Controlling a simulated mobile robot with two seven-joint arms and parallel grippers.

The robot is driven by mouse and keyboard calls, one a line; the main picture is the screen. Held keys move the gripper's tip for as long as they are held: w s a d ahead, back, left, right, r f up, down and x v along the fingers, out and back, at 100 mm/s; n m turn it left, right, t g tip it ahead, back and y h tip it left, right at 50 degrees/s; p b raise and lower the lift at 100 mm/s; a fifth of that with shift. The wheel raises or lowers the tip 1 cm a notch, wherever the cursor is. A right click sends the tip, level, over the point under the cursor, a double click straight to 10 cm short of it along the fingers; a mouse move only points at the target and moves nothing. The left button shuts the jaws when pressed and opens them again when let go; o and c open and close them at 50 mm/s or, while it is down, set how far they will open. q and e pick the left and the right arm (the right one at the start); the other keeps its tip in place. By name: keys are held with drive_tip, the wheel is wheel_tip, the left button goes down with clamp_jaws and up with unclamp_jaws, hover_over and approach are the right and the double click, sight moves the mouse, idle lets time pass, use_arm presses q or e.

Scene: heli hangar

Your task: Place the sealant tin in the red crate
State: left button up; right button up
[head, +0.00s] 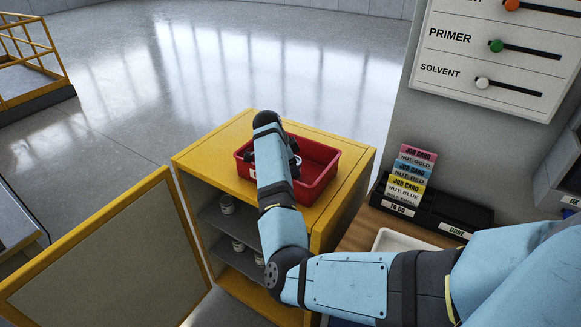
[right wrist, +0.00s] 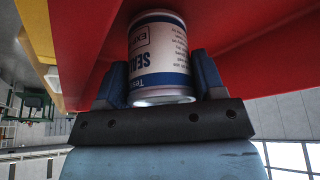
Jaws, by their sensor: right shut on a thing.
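The sealant tin (right wrist: 158,60) has a white label with blue bands and stands between the two fingers of my right gripper (right wrist: 158,80), which is shut on it. Red walls of the crate fill much of the right wrist view around the tin. In the head view the red crate (head: 322,152) sits on top of the yellow cabinet. My right forearm reaches over the crate's left part and hides most of the hand and tin. I cannot tell whether the tin touches the crate floor. My left gripper is not in view.
The yellow cabinet (head: 355,185) has its door (head: 100,255) swung open to the left, with several tins (head: 227,203) on its shelves. A job card rack (head: 408,185) and a pale tray (head: 395,240) stand on the bench at right. The crate's right part is empty.

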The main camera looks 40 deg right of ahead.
drive_tip(key=shift+f, duration=0.25)
drive_tip(key=shift+f, duration=0.2)
drive_tip(key=o, duration=0.9)
drive_tip(key=shift+f, duration=0.1)
drive_tip(key=shift+r, duration=0.35)
drive_tip(key=v, duration=1.2)
drive_tip(key=shift+b, duration=0.45)
drive_tip(key=shift+f, duration=0.1)
